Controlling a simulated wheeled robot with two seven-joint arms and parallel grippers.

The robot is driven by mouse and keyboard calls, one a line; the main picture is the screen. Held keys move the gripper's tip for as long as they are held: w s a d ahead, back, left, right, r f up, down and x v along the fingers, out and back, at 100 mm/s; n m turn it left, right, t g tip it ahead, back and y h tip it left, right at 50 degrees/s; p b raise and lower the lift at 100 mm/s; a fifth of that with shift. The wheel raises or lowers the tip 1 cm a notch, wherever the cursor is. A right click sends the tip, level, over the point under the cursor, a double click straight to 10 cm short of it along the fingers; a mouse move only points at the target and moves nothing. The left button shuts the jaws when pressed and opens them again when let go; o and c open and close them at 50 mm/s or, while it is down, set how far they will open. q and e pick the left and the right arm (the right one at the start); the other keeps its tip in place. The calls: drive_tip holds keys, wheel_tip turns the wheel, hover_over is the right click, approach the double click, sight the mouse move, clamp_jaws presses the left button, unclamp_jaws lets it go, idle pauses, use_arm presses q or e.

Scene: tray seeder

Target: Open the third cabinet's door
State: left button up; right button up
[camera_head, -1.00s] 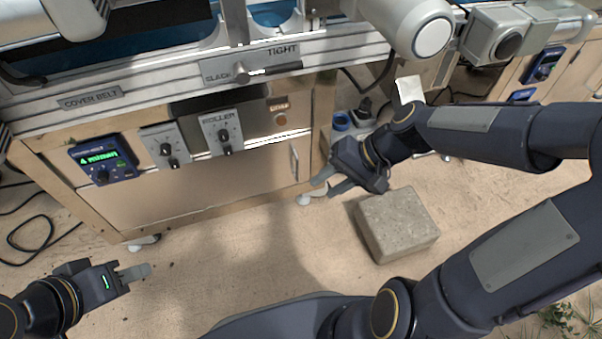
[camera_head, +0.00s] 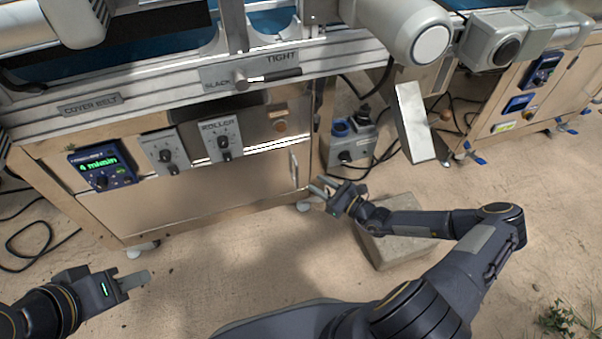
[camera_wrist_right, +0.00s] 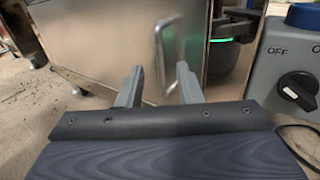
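The cabinet door (camera_head: 200,195) is a flat metal panel below the control boxes, and it looks closed. Its vertical bar handle (camera_head: 293,168) is near the door's right edge. The handle also shows in the right wrist view (camera_wrist_right: 160,50), beyond and between my fingertips. My right gripper (camera_head: 318,187) is just right of and below the handle. In the right wrist view its two fingers (camera_wrist_right: 158,84) are apart with nothing between them. My left gripper (camera_head: 137,280) is low at the left, away from the cabinet; its finger gap is not clear.
A concrete block (camera_head: 395,245) lies on the floor under my right forearm. A grey switch box (camera_wrist_right: 290,75) stands right of the cabinet. A pale panel (camera_head: 415,122) hangs to its right. Cables (camera_head: 35,245) lie at left. The floor before the door is mostly clear.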

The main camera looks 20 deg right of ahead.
drive_tip(key=b+x, duration=0.2)
drive_tip(key=x, duration=0.5)
drive_tip(key=shift+w+a, duration=0.2)
drive_tip(key=shift+a, duration=0.05)
clamp_jaws()
